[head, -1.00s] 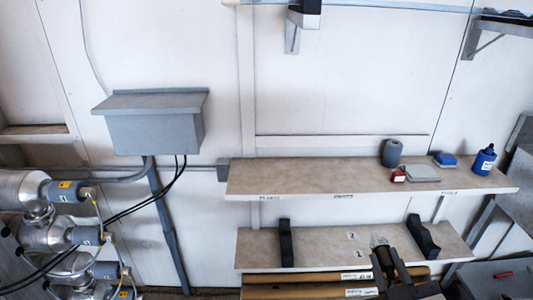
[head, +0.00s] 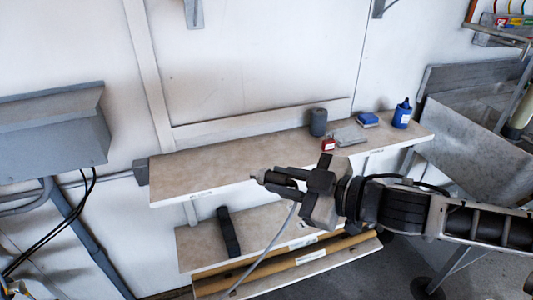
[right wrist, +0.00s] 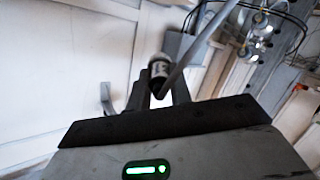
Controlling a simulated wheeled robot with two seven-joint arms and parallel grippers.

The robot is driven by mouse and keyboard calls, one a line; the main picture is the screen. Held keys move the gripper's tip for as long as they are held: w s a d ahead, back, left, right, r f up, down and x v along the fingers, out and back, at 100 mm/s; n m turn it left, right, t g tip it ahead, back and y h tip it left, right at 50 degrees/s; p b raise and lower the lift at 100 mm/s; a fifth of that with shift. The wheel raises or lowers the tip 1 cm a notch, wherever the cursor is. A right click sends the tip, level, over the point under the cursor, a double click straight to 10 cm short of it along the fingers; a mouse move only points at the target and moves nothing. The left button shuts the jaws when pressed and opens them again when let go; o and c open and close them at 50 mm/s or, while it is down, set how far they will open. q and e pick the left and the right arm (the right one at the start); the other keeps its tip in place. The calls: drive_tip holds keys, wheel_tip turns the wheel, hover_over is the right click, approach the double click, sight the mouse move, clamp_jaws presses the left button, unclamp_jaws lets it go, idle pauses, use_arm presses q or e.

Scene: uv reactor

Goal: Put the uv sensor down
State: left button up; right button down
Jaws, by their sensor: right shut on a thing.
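My right gripper (head: 278,178) is shut on the uv sensor (head: 259,178), a small dark cylinder with a pale end at the fingertips. In the right wrist view the sensor (right wrist: 159,68) sits between the fingers, with a pale band and a dark lower end. A grey cable (head: 268,250) hangs down from the gripper. In the head view the gripper appears in front of the upper shelf's (head: 215,172) front edge; I cannot tell its exact height above the shelf. My left gripper is not in view.
A grey container (head: 318,121), red padlock-like item (head: 328,145), grey cloth (head: 348,136), blue block (head: 368,119) and blue bottle (head: 402,114) stand on the shelf's right. Its left half is bare. A lower shelf (head: 195,247) carries a black holder (head: 228,232).

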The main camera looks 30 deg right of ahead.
drive_tip(key=shift+w+d+r+n+g+y, duration=0.1)
drive_tip(key=shift+d+r+n+g+y, duration=0.05)
drive_tip(key=shift+r+n+g+y, duration=0.25)
drive_tip(key=shift+w+d+r+n+g+y, duration=0.15)
drive_tip(key=shift+n+g+y, duration=0.15)
drive_tip(key=shift+n+g, duration=0.15)
drive_tip(key=shift+r+n+g+y, duration=0.3)
drive_tip(key=shift+n+g+y, duration=0.2)
drive_tip(key=shift+g, duration=0.15)
